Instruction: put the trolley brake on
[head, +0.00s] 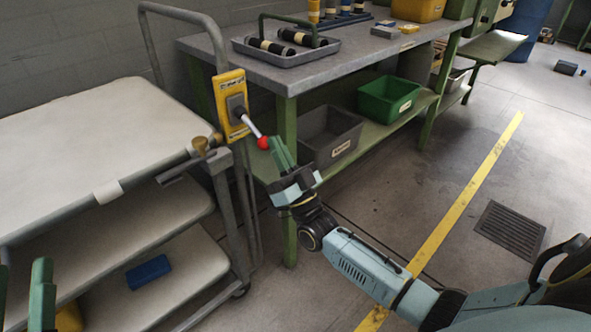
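The trolley (90,130) stands at the left, with cream shelves and a grey tube frame. A yellow plate (232,88) on its handle post carries a dark pivot block and a pale lever (251,126) with a red ball knob (263,142). The lever slopes down to the right. My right gripper (279,152) has its green fingertips right beside the knob. The fingers overlap in this view, so I cannot tell their gap or whether they touch the knob. My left gripper (24,285) is at the bottom left corner, its two fingers apart with nothing seen between them.
A brass-coloured clamp-like part (201,147) sits at the trolley's top corner. A blue block (148,272) lies on the bottom shelf. The workbench (290,85) behind holds a grey tray (285,52); a green bin (388,98) and grey bin (330,135) sit below.

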